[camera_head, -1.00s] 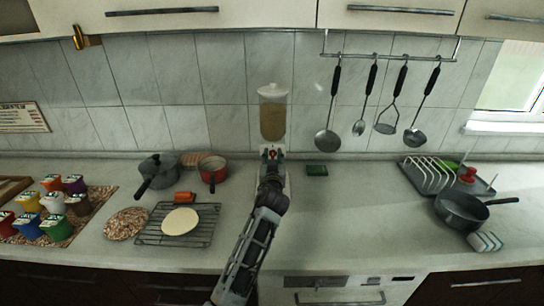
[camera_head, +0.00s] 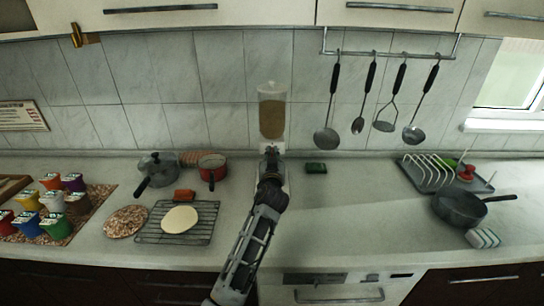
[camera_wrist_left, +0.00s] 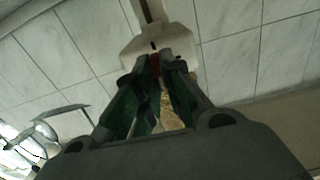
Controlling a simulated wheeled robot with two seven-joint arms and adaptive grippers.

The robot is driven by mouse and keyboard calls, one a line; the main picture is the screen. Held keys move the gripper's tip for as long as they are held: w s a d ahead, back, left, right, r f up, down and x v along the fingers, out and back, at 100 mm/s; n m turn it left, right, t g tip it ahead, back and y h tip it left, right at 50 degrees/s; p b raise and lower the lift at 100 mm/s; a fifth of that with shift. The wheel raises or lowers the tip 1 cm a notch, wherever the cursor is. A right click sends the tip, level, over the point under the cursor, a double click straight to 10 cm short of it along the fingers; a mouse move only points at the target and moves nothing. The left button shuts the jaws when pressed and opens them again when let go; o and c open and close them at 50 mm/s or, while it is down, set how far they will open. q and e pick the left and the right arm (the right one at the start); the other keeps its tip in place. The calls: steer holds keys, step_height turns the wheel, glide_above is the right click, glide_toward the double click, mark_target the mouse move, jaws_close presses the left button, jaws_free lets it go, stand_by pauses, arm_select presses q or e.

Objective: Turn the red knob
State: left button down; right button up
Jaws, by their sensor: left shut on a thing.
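The red knob (camera_wrist_left: 155,64) is on the front of a white-based dispenser (camera_head: 272,112), which holds brown grains in a clear container against the tiled wall. In the left wrist view the knob is a small red patch between the fingertips of my left gripper (camera_wrist_left: 156,70). My left gripper, also in the head view (camera_head: 271,153), is shut on the knob, and its arm reaches up from the lower middle. The gripper hides most of the knob in the head view. My right gripper is not in view.
A red pot (camera_head: 211,166), a grey pot (camera_head: 158,168) and a wire rack (camera_head: 176,233) stand left of my arm. A dark pan (camera_head: 459,208) sits at the right. The counter between is clear.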

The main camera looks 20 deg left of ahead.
arm_select(q)
steer(key=shift+m, duration=0.3)
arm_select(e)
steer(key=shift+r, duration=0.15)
arm_select(q)
steer(key=m+p, duration=0.1)
steer(key=m, duration=0.1)
steer(key=shift+m, duration=0.4)
steer(key=m+p, duration=0.2)
steer(key=m, duration=0.2)
steer(key=m+p, duration=0.2)
steer(key=m, duration=0.3)
steer(key=m+p, duration=0.2)
steer(key=m, duration=0.2)
steer(key=shift+d+f+m, duration=0.2)
steer(key=shift+d+m, duration=0.05)
steer(key=shift+m, duration=0.15)
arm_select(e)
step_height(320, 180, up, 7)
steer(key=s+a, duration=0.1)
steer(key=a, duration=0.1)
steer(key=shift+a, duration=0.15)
